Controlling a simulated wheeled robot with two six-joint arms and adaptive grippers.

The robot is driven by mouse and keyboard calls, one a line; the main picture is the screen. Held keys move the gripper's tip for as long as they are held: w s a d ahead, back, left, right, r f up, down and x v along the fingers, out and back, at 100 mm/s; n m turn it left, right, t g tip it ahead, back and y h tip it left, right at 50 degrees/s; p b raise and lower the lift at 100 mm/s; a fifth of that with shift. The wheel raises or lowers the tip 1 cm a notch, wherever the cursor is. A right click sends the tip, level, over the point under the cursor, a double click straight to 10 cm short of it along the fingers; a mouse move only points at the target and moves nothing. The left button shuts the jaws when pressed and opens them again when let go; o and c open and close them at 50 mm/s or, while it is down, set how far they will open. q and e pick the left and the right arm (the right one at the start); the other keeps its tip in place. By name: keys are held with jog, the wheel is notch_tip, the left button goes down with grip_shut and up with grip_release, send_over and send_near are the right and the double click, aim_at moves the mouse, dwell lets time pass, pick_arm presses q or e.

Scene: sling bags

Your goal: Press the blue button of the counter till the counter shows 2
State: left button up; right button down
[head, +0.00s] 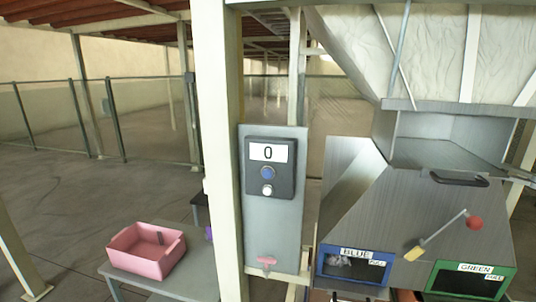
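The counter (284,178) is a dark box on a grey upright panel near the middle of the head view. Its white display (268,152) shows 0. The round blue button (267,172) sits just below the display, and a white button (267,190) sits below the blue one. Neither of my grippers shows in this view, and nothing covers the buttons.
A cream post (219,120) stands just left of the panel. A pink bin (147,250) is on a grey table (196,270) at lower left.

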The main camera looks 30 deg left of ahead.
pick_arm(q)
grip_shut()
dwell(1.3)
